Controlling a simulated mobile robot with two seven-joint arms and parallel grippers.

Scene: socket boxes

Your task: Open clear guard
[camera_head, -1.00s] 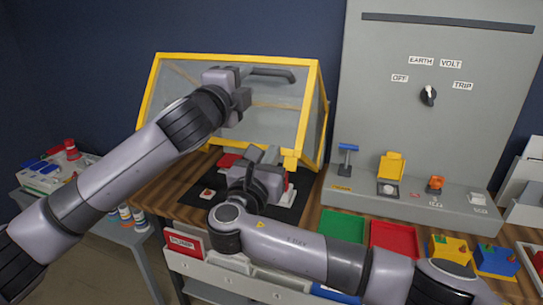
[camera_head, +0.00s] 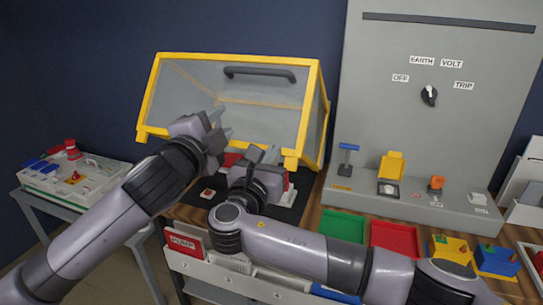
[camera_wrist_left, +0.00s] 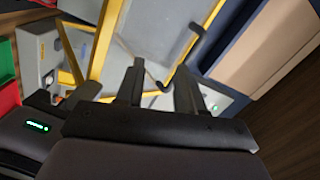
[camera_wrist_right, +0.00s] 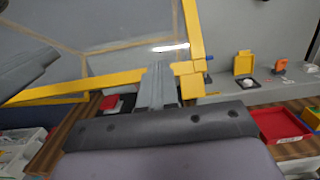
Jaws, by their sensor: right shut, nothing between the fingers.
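The clear guard (camera_head: 180,95) is a see-through hood with a yellow frame and a black handle (camera_head: 260,74) high on its front panel. Its front lower edge stands above the dark mat (camera_head: 290,212). My left gripper (camera_head: 222,124) is open and empty in front of the panel, below and left of the handle. Its fingers are apart in the left wrist view (camera_wrist_left: 158,88). My right gripper (camera_head: 262,155) is shut and empty at the guard's lower front edge, left of the yellow corner. In the right wrist view its fingers (camera_wrist_right: 158,80) are together beside that corner; contact is unclear.
A grey panel (camera_head: 440,140) with a dial stands at right. Green (camera_head: 342,226) and red (camera_head: 395,238) trays lie before it. A side table (camera_head: 75,180) with a red button is at left. My right forearm crosses the bench front.

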